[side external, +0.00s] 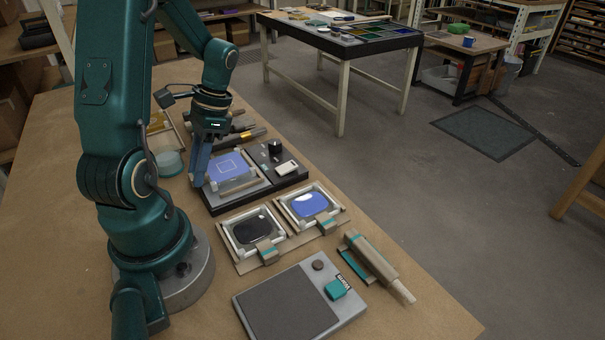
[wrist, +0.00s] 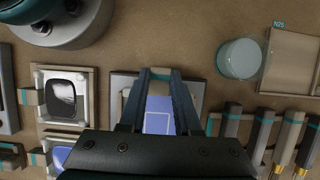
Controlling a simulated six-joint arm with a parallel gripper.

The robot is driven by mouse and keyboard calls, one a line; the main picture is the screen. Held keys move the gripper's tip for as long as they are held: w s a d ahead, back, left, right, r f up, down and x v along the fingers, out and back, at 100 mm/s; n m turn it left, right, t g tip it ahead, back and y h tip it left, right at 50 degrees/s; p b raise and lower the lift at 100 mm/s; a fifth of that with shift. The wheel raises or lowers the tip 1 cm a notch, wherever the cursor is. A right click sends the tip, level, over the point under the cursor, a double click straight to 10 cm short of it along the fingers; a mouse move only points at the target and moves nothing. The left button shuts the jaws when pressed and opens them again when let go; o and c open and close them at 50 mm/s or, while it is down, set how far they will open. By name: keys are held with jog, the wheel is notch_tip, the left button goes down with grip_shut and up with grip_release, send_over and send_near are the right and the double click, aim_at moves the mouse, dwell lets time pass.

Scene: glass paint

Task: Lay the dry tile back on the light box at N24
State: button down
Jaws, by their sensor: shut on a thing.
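The light box (side external: 212,207) is a dark base with pale fence bars, beside the back rack. A flat blue tile (side external: 233,164) with a white square outline is over it; it also shows in the wrist view (wrist: 158,122), partly hidden by my gripper. My gripper (side external: 198,181) points down at the tile's left edge in the side view. In the wrist view my gripper (wrist: 160,78) is shut on a beige block with a teal band at that edge, which looks like the tile's grip. I cannot tell whether the tile touches the light box. No N24 label is readable.
Two racks hold a black-painted tile (side external: 250,230) and a blue-painted tile (side external: 309,204) in front. A grey flat device (side external: 290,305) lies nearer. A round glass dish (wrist: 239,58) and a tray marked N25 (wrist: 290,62) lie behind, beside several tools (wrist: 262,135).

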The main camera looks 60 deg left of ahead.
jog(key=shift+f, duration=0.6)
dwell(1.6)
jog(key=c, duration=0.5)
grip_release()
jog(key=shift+c, duration=0.2)
jog(key=v, duration=0.4)
jog(key=shift+w+r, duration=0.15)
jog(key=shift+r, duration=0.15)
jog(key=shift+m+t+y, duration=0.6)
jog(key=shift+m+y, duration=0.1)
jog(key=shift+m, duration=0.1)
jog(key=w+d+r, duration=0.2)
jog(key=r, duration=0.1)
jog(key=shift+w+d+r, duration=0.1)
jog(key=shift+w, duration=0.25)
jog(key=d+r+t, duration=0.2)
jog(key=d+t, duration=0.2)
jog(key=d, duration=0.4)
jog(key=d+r+n+t+h, duration=0.1)
jog(key=d+r+t, duration=0.2)
jog(key=d, duration=0.6)
jog(key=shift+w+r+n+t, duration=0.25)
jog(key=shift+r+n+t, duration=0.05)
jog(key=shift+t, duration=0.6)
